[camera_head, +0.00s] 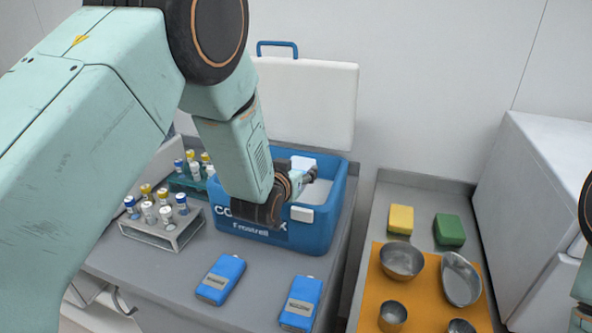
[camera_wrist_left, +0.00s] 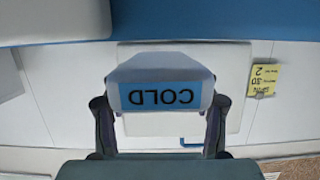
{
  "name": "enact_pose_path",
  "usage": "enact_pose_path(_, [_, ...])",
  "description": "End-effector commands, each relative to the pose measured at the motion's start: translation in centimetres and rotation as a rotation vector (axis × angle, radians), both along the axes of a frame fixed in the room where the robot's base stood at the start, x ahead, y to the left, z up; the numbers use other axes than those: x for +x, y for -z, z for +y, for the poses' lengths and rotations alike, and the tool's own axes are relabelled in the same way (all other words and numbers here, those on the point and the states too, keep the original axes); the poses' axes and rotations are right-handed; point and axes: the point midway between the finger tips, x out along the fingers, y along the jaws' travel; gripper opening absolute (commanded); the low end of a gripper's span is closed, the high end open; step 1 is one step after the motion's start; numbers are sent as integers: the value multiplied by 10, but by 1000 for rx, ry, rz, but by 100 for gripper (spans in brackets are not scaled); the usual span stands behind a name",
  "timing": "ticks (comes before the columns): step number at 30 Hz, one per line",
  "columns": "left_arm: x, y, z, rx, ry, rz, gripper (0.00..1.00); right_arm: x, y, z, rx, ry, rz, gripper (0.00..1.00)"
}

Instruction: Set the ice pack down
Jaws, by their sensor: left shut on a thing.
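My left gripper (camera_head: 303,178) is at the opening of a blue cooler box (camera_head: 318,235). It is shut on a white ice pack, which shows in the left wrist view (camera_wrist_left: 160,68) with a blue COLD label, upside down there, between the two fingers. In the head view only a small pale part of the ice pack (camera_head: 302,162) shows behind the gripper. My forearm hides much of the box's left side and inside. I cannot tell whether the pack touches the box. My right gripper is out of view; only parts of that arm show at the right edge.
The cooler's white lid (camera_head: 310,100) stands open behind. Two blue packs (camera_head: 220,279) (camera_head: 301,303) lie on the grey counter in front. A vial rack (camera_head: 165,232) is at left. An orange mat (camera_head: 425,303) with metal bowls (camera_head: 402,260) is at right.

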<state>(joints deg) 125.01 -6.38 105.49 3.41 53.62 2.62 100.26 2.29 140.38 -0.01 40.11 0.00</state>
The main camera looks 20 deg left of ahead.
Motion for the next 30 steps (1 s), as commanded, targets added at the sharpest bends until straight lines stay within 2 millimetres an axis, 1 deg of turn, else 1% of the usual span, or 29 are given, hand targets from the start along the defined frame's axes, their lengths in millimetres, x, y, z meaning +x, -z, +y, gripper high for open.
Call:
enact_pose_path(3, [0, -1, 0, 0, 0, -2, 21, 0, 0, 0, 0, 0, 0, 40])
enact_pose_path(17, [0, 12, 0, 0, 0, -2, 21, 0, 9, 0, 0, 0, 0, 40])
enact_pose_path(20, [0, 11, 0, 0, 0, -2, 21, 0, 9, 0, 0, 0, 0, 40])
enact_pose_path(21, [0, 12, 0, 0, 0, 0, 62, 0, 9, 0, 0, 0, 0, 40])
enact_pose_path(28, [0, 12, 0, 0, 0, 0, 82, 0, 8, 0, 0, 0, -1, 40])
enact_pose_path(30, [0, 12, 0, 0, 0, 0, 82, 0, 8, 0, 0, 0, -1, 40])
